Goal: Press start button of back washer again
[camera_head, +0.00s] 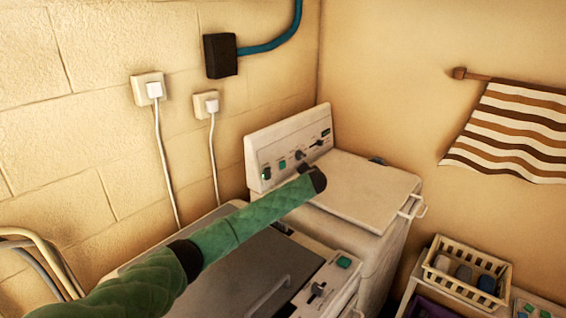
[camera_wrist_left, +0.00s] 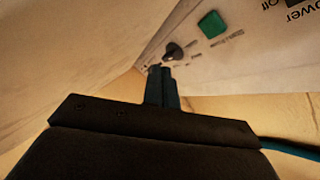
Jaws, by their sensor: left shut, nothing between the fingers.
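The back washer (camera_head: 365,185) is a white top-loader with its lid shut. Its raised control panel (camera_head: 290,140) carries a green square button (camera_head: 283,164), dark knobs and a dark power switch (camera_head: 266,173) with a small green light. In the left wrist view the green button (camera_wrist_left: 212,24) is up and right of my left gripper (camera_wrist_left: 162,72), past a dark knob (camera_wrist_left: 173,50). My left gripper is shut and empty, its tips apart from the green button. In the head view my green left arm reaches to the panel's front, and its dark end hides the fingertips.
A nearer washer with a dark lid (camera_head: 262,268) has its own green button (camera_head: 343,262). Two white plugs (camera_head: 154,89) and a black box (camera_head: 220,55) are on the wall. A cream basket (camera_head: 467,270) stands at right below a striped towel (camera_head: 510,130).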

